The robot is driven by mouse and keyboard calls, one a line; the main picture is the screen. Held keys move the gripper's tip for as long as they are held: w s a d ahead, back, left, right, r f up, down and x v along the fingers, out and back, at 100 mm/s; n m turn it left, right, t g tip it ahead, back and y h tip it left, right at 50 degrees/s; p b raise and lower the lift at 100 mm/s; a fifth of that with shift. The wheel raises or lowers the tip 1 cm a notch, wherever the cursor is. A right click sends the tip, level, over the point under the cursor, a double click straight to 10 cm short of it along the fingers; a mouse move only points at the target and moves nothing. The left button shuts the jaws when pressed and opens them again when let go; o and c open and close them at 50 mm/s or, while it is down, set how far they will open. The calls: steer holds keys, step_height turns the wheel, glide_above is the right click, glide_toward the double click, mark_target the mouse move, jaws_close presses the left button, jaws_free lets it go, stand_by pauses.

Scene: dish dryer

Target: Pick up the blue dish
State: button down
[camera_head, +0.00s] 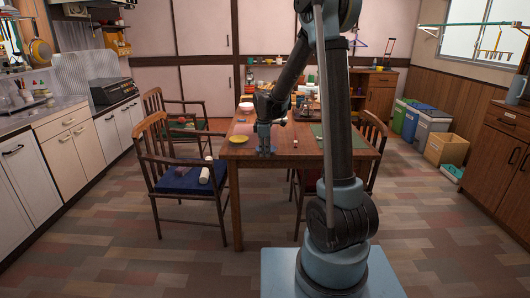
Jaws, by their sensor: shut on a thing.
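My gripper (265,149) points down at the near left part of the wooden table (310,156), low over its top. It is shut on the blue dish (267,153), which shows only as a small blue patch at the fingertips. The fingers and the small size in the view hide most of its outline. I cannot tell whether the dish touches the table.
A yellow dish (239,139) lies just left of my gripper. A green mat (332,133) lies to the right, and several items crowd the table's far side. Chairs, one with a blue cushion (193,178), stand around the table. The near middle tabletop is mostly clear.

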steer(key=shift+s, duration=0.25)
steer(key=c, duration=1.3)
jaws_free()
steer(key=r, duration=0.4)
steer(key=s+r, duration=0.1)
steer(key=r, duration=0.2)
steer(key=s+r, duration=0.1)
steer(key=r, duration=0.3)
steer(key=shift+a+r, duration=0.15)
steer(key=shift+r, duration=0.2)
